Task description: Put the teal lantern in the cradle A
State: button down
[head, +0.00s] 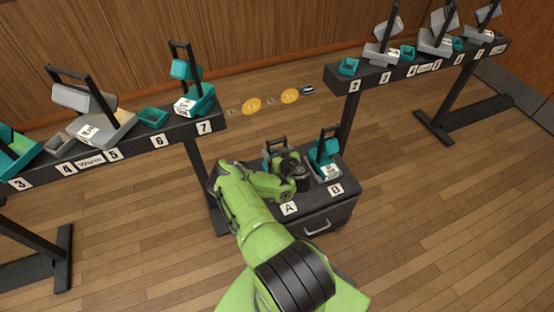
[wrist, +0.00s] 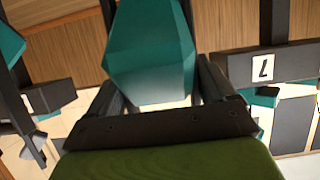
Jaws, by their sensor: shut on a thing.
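My gripper (head: 288,166) is over the A side of a dark cart, shut on a teal lantern. In the wrist view the teal lantern (wrist: 150,50) fills the space between my two fingers (wrist: 155,88). In the head view only a bit of teal and a dark handle show behind my gripper, so most of the held lantern is hidden. The cradle A is marked by a white A label (head: 289,208); the cradle itself is largely covered by my arm, and I cannot tell whether the lantern touches it.
Another teal lantern (head: 325,158) with a white tag stands at B on the cart (head: 327,208). A left rail (head: 130,150) and a right rail (head: 400,75) carry grey and teal lanterns. Yellow discs (head: 251,106) lie on the wooden floor between them.

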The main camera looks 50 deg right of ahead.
notch_tip(320, 180, down, 2)
jog(key=shift+f+b, duration=0.2)
jog(key=shift+b, duration=0.15)
jog(key=shift+r, duration=0.15)
grip_release()
